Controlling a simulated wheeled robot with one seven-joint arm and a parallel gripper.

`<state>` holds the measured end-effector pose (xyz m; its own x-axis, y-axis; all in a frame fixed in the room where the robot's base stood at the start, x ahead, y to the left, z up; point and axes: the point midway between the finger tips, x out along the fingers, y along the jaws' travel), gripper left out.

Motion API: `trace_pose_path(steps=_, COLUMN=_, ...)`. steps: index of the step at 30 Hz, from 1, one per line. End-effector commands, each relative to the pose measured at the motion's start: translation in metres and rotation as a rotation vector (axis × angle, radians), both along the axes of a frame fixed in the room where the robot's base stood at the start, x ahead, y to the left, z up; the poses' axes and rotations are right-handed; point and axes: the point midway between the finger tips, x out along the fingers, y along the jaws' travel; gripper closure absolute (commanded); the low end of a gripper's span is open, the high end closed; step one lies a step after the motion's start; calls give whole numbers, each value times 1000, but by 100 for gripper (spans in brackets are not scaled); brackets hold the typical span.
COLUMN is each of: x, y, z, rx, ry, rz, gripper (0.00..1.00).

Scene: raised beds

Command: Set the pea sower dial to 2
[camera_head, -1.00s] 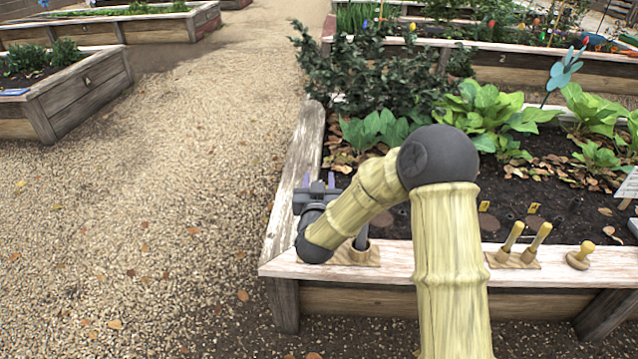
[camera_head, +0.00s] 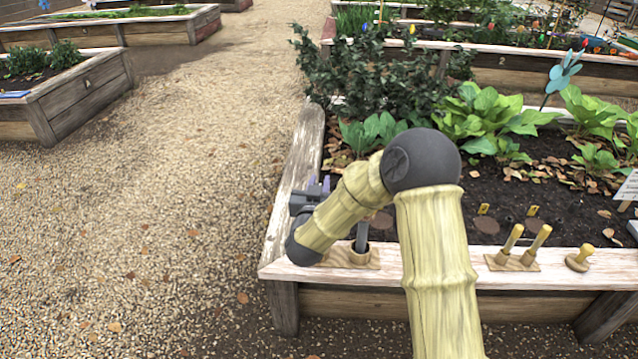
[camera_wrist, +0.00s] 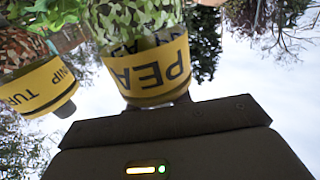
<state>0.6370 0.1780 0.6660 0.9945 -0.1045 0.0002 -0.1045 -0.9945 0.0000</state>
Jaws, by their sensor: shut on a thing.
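The pea sower (camera_wrist: 148,75) fills the upper middle of the wrist view, a clear bottle with a yellow band reading PEA upside down. My gripper (camera_head: 319,185) is at the left corner of the raised bed and is shut on the pea sower. Its fingertips do not show in the wrist view, where its dark body lies right against the sower's end. The dial and its numbers are hidden, so its setting cannot be read. In the head view my arm hides the sower.
A turnip sower (camera_wrist: 35,88) with a yellow band stands close beside the pea sower. A wooden holder (camera_head: 372,262) with a grey rod (camera_head: 362,236) sits on the bed's edge. Wooden-handled tools (camera_head: 526,245) and a knob (camera_head: 579,258) stand further right. The gravel path is clear.

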Motion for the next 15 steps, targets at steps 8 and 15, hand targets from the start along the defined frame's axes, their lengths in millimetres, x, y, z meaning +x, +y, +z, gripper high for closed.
trace_pose_path(steps=8, x=-1, y=-1, z=2, rx=0, ry=0, rz=-186, gripper=100)
trace_pose_path(steps=15, x=-2, y=-4, z=2, rx=0, ry=2, rz=-363, gripper=100)
